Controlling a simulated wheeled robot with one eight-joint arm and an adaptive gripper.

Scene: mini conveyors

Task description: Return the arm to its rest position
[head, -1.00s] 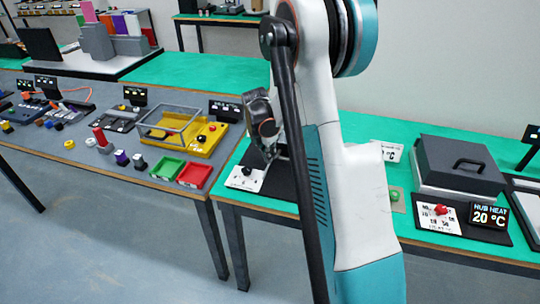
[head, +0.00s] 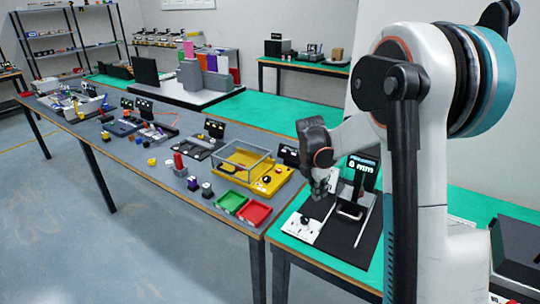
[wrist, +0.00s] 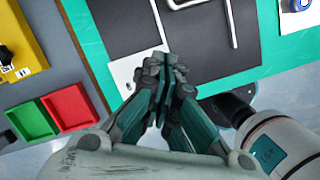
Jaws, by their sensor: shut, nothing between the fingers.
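My arm (head: 430,150) rises at the right of the head view, with its forearm reaching left. My gripper (head: 319,194) hangs at its end, pointing down, above the white panel (head: 303,228) and black mat (head: 345,238) on the green bench. In the wrist view my gripper (wrist: 168,62) has its fingers together with nothing between them. The black mat (wrist: 196,30) lies beneath the fingers there. I cannot tell the exact height of the fingertips above the panel.
A black stand with a display (head: 360,180) rises close right of my gripper. A green tray (head: 231,203), a red tray (head: 254,213) and a yellow device (head: 262,172) stand to the left. A dark box (head: 517,245) is at the far right. Floor is open at front left.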

